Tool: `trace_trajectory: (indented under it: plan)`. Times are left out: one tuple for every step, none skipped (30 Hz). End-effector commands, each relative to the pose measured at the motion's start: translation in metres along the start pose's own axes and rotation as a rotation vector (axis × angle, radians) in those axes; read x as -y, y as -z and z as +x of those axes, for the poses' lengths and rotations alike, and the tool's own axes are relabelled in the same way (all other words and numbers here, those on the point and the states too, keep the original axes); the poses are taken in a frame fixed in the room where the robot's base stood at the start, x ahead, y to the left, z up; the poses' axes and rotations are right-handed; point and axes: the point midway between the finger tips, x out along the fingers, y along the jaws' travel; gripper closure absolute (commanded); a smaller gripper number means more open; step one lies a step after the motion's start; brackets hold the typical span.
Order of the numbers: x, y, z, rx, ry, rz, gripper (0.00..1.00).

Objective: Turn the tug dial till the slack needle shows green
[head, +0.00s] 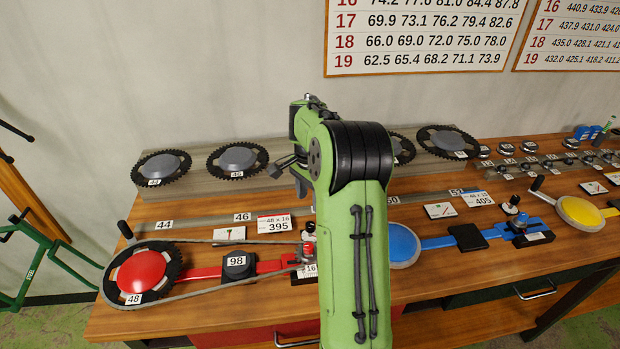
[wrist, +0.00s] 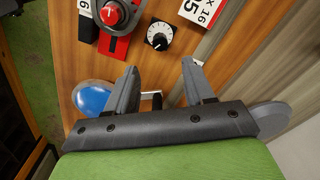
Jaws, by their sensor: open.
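A dial (wrist: 160,36) with a black knob on a white marked plate shows in the wrist view, just beyond my open fingertips. My gripper (wrist: 160,72) is open, empty and apart from the dial. In the head view my gripper (head: 292,172) is above the bench, partly hidden by my arm. A small white card with a dark mark (head: 229,234) lies behind the red stand (head: 205,269); it may be the slack gauge. Its needle colour is too small to tell.
A chain (head: 215,289) loops from the chainring marked 48 (head: 165,278) to the red-topped part (wrist: 115,12). A blue disc (wrist: 92,96) and a crank handle (wrist: 157,102) are close to my fingers. The 395 card (head: 276,224) lies behind the chain.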

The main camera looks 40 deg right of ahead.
Motion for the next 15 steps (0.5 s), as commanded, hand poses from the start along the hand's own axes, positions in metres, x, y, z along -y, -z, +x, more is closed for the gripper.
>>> trace_trajectory:
  plan:
    - [0.001,0.0,-0.018,-0.003,0.005,-0.002,0.47]
    - [0.001,0.0,-0.025,-0.003,0.004,-0.002,0.47]
    - [0.001,0.0,-0.034,-0.003,0.003,-0.001,0.47]
    - [0.001,0.0,-0.04,-0.001,0.003,-0.001,0.47]
    - [0.001,0.0,-0.046,-0.002,0.003,-0.001,0.47]
    - [0.001,0.0,-0.052,-0.001,0.001,-0.001,0.47]
    - [0.001,0.0,-0.055,-0.002,0.002,-0.002,0.47]
    - [0.001,0.0,-0.058,-0.001,0.001,-0.002,0.47]
    - [0.0,0.0,-0.06,0.0,0.0,-0.002,0.47]
    - [0.0,0.0,-0.061,0.0,0.0,-0.002,0.47]
    - [0.0,0.0,-0.062,0.0,0.0,-0.001,0.47]
    - [0.0,0.0,-0.062,0.001,0.0,-0.001,0.47]
    - [0.0,0.0,-0.062,0.001,-0.001,-0.001,0.47]
    - [0.0,0.0,-0.062,0.001,-0.001,-0.001,0.47]
    - [0.0,0.0,-0.062,0.001,-0.001,-0.001,0.47]
